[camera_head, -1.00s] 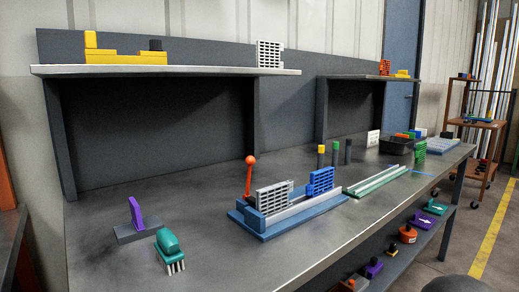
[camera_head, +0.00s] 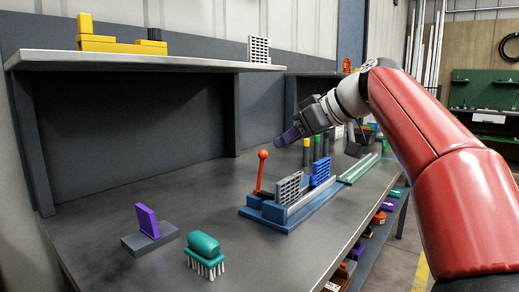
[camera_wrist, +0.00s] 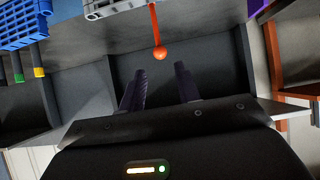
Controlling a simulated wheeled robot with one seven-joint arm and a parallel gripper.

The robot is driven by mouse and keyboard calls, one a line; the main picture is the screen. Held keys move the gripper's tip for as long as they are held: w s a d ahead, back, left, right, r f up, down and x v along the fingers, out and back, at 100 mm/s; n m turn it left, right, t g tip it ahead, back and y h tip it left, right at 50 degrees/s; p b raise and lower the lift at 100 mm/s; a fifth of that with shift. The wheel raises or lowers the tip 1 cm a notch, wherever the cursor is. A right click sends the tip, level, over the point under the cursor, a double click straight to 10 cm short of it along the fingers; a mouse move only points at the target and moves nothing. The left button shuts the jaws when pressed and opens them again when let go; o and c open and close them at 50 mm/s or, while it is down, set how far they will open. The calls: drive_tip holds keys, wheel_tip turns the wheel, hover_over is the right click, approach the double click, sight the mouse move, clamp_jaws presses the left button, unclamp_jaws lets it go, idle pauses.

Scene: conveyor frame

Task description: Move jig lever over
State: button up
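The jig lever (camera_head: 263,156) is a thin orange-red rod with a ball knob. It stands up, slightly tilted, at the left end of the blue jig (camera_head: 287,224) on the bench. A grey slotted block (camera_head: 289,188) and a blue slotted block (camera_head: 320,171) sit in the jig. My gripper (camera_head: 280,141) is above and beside the knob in the head view. In the wrist view my gripper (camera_wrist: 160,70) has its two dark fingers apart and nothing between them; the lever's knob (camera_wrist: 160,54) shows just beyond the fingertips, roughly centred.
A purple plate on a grey base (camera_head: 147,225) and a teal brush (camera_head: 205,252) stand at the front left. Upright pegs (camera_head: 306,152) stand behind the jig and a green rail (camera_head: 358,168) lies right of it. A shelf (camera_head: 150,58) overhangs the back.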

sight(266, 152)
drive_tip(key=b+x, duration=0.1)
drive_tip(key=x, duration=0.6)
drive_tip(key=shift+w+a+f, duration=0.1)
drive_tip(key=shift+a+f, duration=0.05)
drive_tip(key=shift+f, duration=0.05)
drive_tip(key=shift+r, duration=0.2)
drive_tip(key=c, duration=0.5)
drive_tip(key=shift+w+a+p, duration=0.8)
drive_tip(key=shift+a+p, duration=0.1)
drive_tip(key=shift+a, duration=0.1)
drive_tip(key=shift+c, duration=0.2)
drive_tip(key=shift+w+a, duration=0.1)
drive_tip(key=shift+a, duration=0.15)
drive_tip(key=shift+w+a+f+p, duration=0.3)
drive_tip(key=shift+w+a, duration=0.15)
drive_tip(key=shift+a, duration=0.1)
drive_tip(key=shift+w+a+f+p, duration=0.15)
drive_tip(key=shift+w+a+p, duration=0.1)
drive_tip(key=shift+w+a, duration=0.25)
